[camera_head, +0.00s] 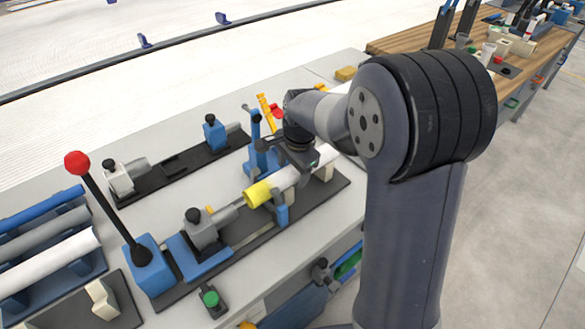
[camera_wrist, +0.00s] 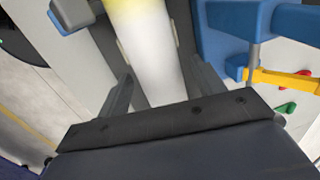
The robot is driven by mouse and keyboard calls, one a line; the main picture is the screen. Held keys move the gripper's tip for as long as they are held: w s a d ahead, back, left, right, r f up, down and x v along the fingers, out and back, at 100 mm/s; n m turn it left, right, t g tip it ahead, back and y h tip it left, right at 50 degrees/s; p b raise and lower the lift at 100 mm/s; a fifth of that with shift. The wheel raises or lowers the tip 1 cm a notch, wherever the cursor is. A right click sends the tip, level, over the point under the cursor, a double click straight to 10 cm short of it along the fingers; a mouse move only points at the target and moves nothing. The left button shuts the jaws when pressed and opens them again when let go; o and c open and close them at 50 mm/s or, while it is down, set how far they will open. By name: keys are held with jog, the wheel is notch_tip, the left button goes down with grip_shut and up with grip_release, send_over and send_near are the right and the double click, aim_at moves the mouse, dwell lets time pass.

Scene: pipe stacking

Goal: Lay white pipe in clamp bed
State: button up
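A white pipe with a yellow end (camera_head: 284,179) lies along the near dark clamp bed (camera_head: 262,236), over a blue support (camera_head: 281,213) and a beige block (camera_head: 325,172). Its yellow end faces the grey clamp head (camera_head: 202,230); I cannot tell whether they touch. My gripper (camera_head: 303,170) is over the pipe's middle. In the wrist view the white pipe (camera_wrist: 152,62) runs between the two fingers of my gripper (camera_wrist: 162,82). The fingers stand apart, with gaps beside the pipe. The far end is partly hidden by my arm.
A lever with a red knob (camera_head: 77,163) stands left of the clamp. A rack at the left holds a blue pipe (camera_head: 40,203), a grey pipe (camera_head: 45,232) and another white pipe (camera_head: 48,262). A second clamp rail (camera_head: 175,170) lies behind. A blue post (camera_head: 256,130) stands close by my gripper.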

aim_at(291, 167)
jog(key=shift+o, duration=0.4)
notch_tip(291, 167, up, 11)
jog(key=s+d, duration=0.1)
jog(key=shift+s+f, duration=0.15)
jog(key=shift+s, duration=0.15)
jog(key=f, duration=0.3)
jog(key=w+f, duration=0.1)
jog(key=f, duration=0.3)
jog(key=a+f, duration=0.1)
jog(key=f, duration=0.3)
jog(key=shift+w, duration=0.25)
notch_tip(291, 167, up, 4)
jog(key=p, duration=0.3)
jog(key=shift+r, duration=0.25)
jog(key=shift+r+p, duration=0.75)
jog(key=shift+r, duration=0.15)
